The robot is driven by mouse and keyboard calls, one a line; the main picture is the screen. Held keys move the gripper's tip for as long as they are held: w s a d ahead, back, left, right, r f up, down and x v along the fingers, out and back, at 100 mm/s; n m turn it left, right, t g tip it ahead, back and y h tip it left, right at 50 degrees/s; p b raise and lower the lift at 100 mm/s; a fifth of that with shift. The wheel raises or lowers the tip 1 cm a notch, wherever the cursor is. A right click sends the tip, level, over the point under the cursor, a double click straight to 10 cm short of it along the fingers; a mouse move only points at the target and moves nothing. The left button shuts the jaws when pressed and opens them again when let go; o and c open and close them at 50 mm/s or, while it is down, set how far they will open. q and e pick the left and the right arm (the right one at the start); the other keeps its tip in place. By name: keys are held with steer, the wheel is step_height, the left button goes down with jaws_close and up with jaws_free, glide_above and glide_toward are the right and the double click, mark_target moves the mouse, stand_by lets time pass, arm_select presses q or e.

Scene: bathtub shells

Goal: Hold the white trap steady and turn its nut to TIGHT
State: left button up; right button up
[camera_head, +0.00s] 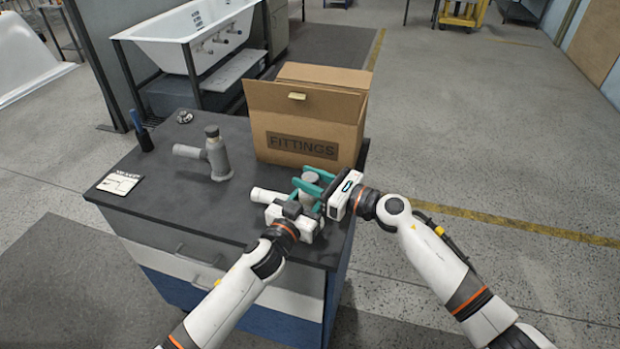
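The white trap (264,195) stands near the right front of the dark bench top, its pipe stub pointing left. A greyish top part (311,179), which may be its nut, shows between teal fingers. My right gripper (311,180) comes in from the right, its teal fingers around that top part; contact cannot be made out. My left gripper (294,205) is low against the trap's body from the front, and its fingertips are mostly hidden. Whether either gripper grips the trap is unclear. The grippers hide much of the trap and any TIGHT mark.
An open cardboard box marked FITTINGS (305,130) stands close behind the grippers. A grey trap (214,158), a printed card (119,182), a blue-handled tool (141,131) and a small round part (184,116) are further left.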

steer(key=shift+c, duration=1.4)
steer(key=shift+n+g+y, duration=0.3)
steer(key=shift+g, duration=0.1)
steer(key=n+g+y, duration=0.1)
steer(key=n+g, duration=0.1)
steer(key=g, duration=0.1)
steer(key=n+g+y, duration=0.1)
steer(key=n+g, duration=0.1)
steer(key=g, duration=0.1)
steer(key=shift+w, duration=0.1)
steer(key=shift+f+n+g, duration=0.15)
steer(key=shift+n+g, duration=1.75)
steer(key=shift+g, duration=1)
steer(key=shift+n+g, duration=0.4)
steer(key=shift+g, duration=0.4)
steer(key=o, duration=1)
